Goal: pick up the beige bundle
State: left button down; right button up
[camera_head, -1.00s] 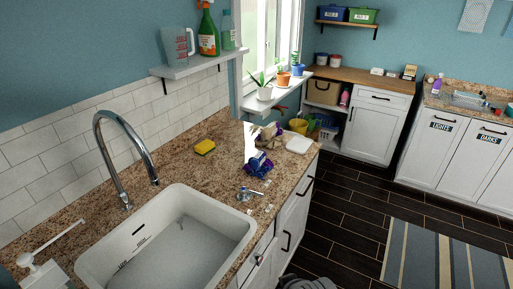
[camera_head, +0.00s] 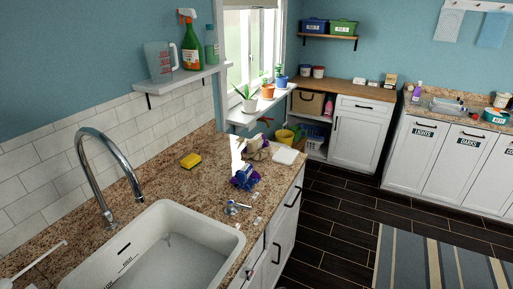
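A small beige bundle (camera_head: 257,152), likely cloth, lies on the speckled brown counter (camera_head: 208,182) near its far end, below the window. A blue and purple bundle (camera_head: 244,178) lies in front of it and hides part of its surroundings. A bright white patch or upright item stands just left of the beige bundle; I cannot tell which. Neither of my grippers is in view.
A white sink (camera_head: 165,225) with a curved chrome faucet (camera_head: 95,160) is at the near left. A yellow sponge (camera_head: 191,160), a small metal item (camera_head: 234,207) and a white square item (camera_head: 286,156) are on the counter. Dark floor (camera_head: 325,215) is open to the right.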

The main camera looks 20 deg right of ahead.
aim_at(258, 147)
jog(key=z, duration=0.65)
jog(key=i+l+z, duration=0.1)
jog(key=l, duration=0.3)
jog(key=i+l+z, duration=0.15)
jog(key=l, duration=0.25)
jog(key=i+l+z, duration=0.35)
jog(key=i+l, duration=0.45)
jog(key=i+l+z, duration=0.1)
jog(key=i+z, duration=0.25)
jog(key=i, duration=1.15)
jog(key=i+u, duration=0.35)
jog(key=i+l+u, duration=0.1)
jog(key=i+u, duration=0.25)
jog(key=i+l+u, duration=0.3)
jog(key=i, duration=0.2)
jog(key=i+u, duration=0.15)
jog(key=u, duration=0.25)
jog(key=i+u, duration=0.15)
jog(key=u, duration=0.25)
jog(key=i+l+u, duration=0.1)
jog(key=u, duration=0.3)
jog(key=i+l+u, duration=0.15)
jog(key=u, duration=0.2)
jog(key=i+l+u, duration=0.1)
jog(key=u, duration=0.35)
jog(key=i+l+u, duration=0.25)
jog(key=u, duration=0.25)
jog(key=i+l+u, duration=0.15)
jog(key=u, duration=0.3)
jog(key=l, duration=0.05)
